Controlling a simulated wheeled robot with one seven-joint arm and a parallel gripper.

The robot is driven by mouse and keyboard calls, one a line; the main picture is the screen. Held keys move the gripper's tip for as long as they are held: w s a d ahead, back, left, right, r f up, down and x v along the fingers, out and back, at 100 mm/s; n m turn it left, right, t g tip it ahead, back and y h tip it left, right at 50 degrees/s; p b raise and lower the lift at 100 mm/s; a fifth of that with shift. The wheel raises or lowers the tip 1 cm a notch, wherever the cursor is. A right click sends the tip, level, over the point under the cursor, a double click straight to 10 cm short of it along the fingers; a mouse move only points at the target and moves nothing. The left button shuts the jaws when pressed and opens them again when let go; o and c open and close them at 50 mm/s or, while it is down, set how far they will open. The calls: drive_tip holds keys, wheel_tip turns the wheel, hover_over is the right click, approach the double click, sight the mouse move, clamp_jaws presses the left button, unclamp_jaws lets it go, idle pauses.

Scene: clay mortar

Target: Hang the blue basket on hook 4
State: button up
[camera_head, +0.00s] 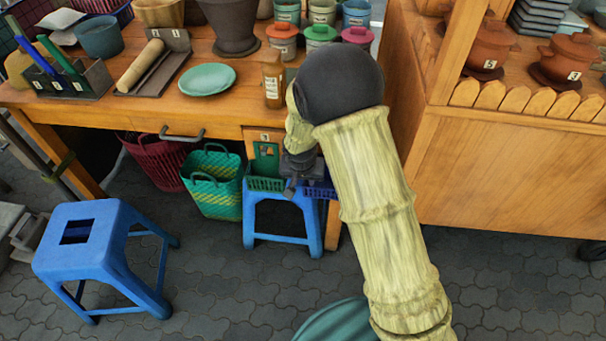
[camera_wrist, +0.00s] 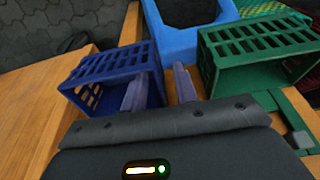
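The blue basket (camera_head: 322,189) shows in small part past my arm in the head view, at the table's front above a blue stool. In the wrist view the slatted blue basket (camera_wrist: 105,72) is at upper left. My gripper (camera_wrist: 160,88) is open, with one finger overlapping the basket's right end and the other just right of it, a gap between them. I cannot tell if either finger touches it. In the head view my gripper (camera_head: 298,178) is partly hidden by my arm. A green plate (camera_head: 266,160) under a small number tag hangs at the table front. Hook 4 is not identifiable.
A green basket (camera_wrist: 258,50) is close on the right in the wrist view. The blue stool (camera_head: 283,214) stands beneath. A woven green basket (camera_head: 212,180) and a red one (camera_head: 158,158) are to the left. A wooden cabinet (camera_head: 510,170) limits the right side.

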drive_tip(key=shift+x, duration=1.25)
drive_tip(key=shift+w, duration=0.1)
clamp_jaws()
